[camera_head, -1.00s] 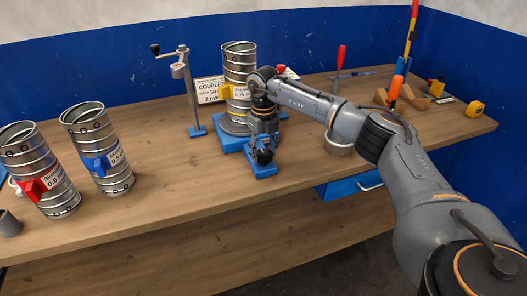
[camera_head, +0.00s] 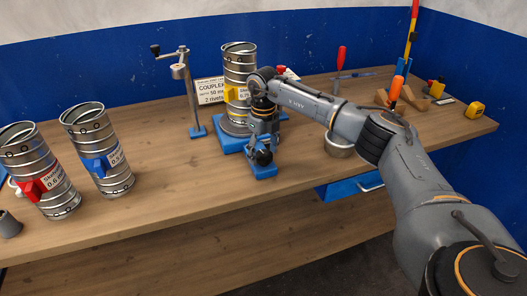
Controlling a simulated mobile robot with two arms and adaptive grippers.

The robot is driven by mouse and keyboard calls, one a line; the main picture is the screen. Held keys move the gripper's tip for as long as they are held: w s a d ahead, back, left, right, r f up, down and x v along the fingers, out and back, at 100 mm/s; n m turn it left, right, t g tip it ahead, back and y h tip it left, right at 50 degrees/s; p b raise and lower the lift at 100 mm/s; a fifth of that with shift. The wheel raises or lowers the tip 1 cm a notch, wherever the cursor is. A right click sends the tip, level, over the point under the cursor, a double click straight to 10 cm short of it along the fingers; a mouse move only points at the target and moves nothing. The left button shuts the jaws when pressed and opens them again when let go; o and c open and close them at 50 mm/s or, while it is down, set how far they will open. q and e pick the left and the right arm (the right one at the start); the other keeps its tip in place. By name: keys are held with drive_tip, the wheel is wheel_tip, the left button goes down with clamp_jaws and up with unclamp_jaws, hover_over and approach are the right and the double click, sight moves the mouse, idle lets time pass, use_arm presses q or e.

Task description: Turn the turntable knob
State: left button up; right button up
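A spiral duct with a yellow tag (camera_head: 238,62) stands upright on the blue turntable base (camera_head: 231,143) near the back middle of the bench. A dark knob (camera_head: 263,157) sits on the small blue block at the turntable's front. My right gripper (camera_head: 263,144) points down at the knob from above, in front of the duct. Its fingers are small and dark here and overlap the knob, so I cannot tell whether they grip it. My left gripper is not in view.
Two more ducts, one with a red tag (camera_head: 40,181) and one with a blue tag (camera_head: 97,162), stand at the left. A crank stand (camera_head: 190,95) is left of the turntable. A metal cup (camera_head: 339,147) is under my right arm. Tools lie at the right; the front middle bench (camera_head: 180,195) is clear.

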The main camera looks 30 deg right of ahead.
sight(263, 154)
wheel_tip(263, 154, up, 12)
idle(0.7)
idle(0.4)
